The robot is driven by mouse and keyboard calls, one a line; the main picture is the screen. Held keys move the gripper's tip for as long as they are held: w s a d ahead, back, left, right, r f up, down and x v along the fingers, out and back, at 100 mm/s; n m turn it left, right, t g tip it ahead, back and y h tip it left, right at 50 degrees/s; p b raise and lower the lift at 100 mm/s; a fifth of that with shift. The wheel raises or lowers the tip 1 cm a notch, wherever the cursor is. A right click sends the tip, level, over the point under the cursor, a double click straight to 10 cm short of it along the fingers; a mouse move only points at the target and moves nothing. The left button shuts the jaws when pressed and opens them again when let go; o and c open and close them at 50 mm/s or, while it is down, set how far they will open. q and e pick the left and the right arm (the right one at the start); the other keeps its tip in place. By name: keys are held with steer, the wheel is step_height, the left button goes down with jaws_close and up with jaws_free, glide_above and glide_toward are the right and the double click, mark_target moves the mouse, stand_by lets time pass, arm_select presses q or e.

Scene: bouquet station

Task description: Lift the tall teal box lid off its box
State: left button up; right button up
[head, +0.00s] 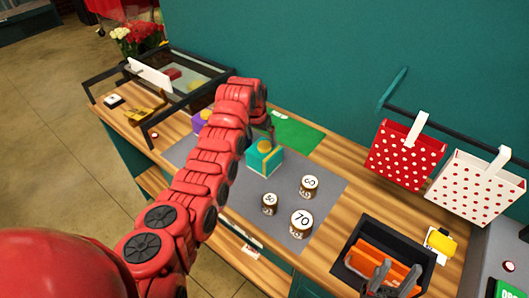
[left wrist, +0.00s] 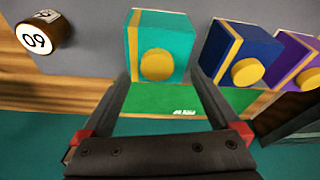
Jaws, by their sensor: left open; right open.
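The teal box (head: 262,162) stands on the grey mat, with a yellow stripe and a round yellow knob on its lid (head: 256,150). In the left wrist view the teal box (left wrist: 181,32) shows its yellow knob (left wrist: 157,64) between the lines of my fingers. My left gripper (head: 269,132) is just behind and above the box in the head view; it is open and empty (left wrist: 163,82). I cannot tell whether a fingertip touches the box. My right gripper (head: 394,277) is open at the lower right, above an orange item in a black tray.
A navy box (left wrist: 236,52) and a purple box (left wrist: 294,58) stand beside the teal one. Several numbered round weights, such as the 70 (head: 301,223), stand in front. A green sheet (head: 297,129) lies behind. Dotted bags (head: 404,158) hang at the right. A glass-topped case (head: 190,76) is at the left.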

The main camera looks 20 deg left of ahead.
mark_target(264, 145)
arm_select(q)
steer(key=x, duration=0.1)
steer(key=b+x, duration=0.1)
steer(key=x, duration=0.1)
steer(key=shift+d+b, duration=0.25)
steer(key=shift+b, duration=0.05)
steer(key=shift+w+f, duration=0.2)
steer(key=shift+f, duration=0.2)
steer(key=shift+s, duration=0.1)
jaws_close()
